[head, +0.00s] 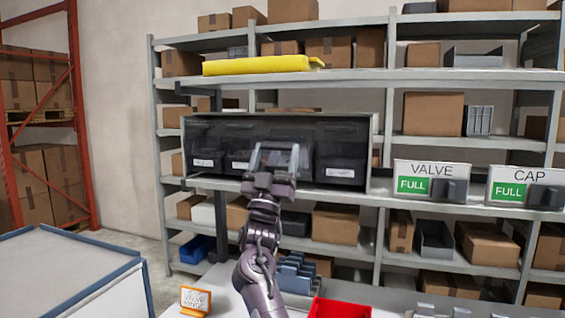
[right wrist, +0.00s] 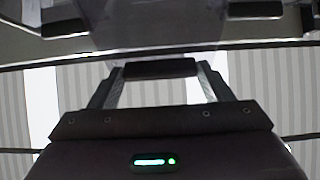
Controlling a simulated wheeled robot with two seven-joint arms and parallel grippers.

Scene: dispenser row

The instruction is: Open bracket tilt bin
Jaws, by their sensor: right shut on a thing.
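A row of dark tilt bins with see-through fronts and small white labels sits in a grey housing (head: 347,128) on the rack, in the head view. My right gripper (head: 277,150) is raised in front of the third bin from the left (head: 304,168) and covers part of it, including its label. In the right wrist view, the right gripper (right wrist: 160,72) has its fingertips closed on a dark pull (right wrist: 160,68). The labels are too small to read, and I cannot tell whether this bin is tilted. My left gripper is out of view.
VALVE (head: 431,181) and CAP (head: 526,187) signs, both reading FULL, hang on the shelf at right. A white table below holds a red tray (head: 340,309), blue holders (head: 296,274) and an orange-framed card (head: 195,301). A blue-edged table (head: 70,275) stands at left.

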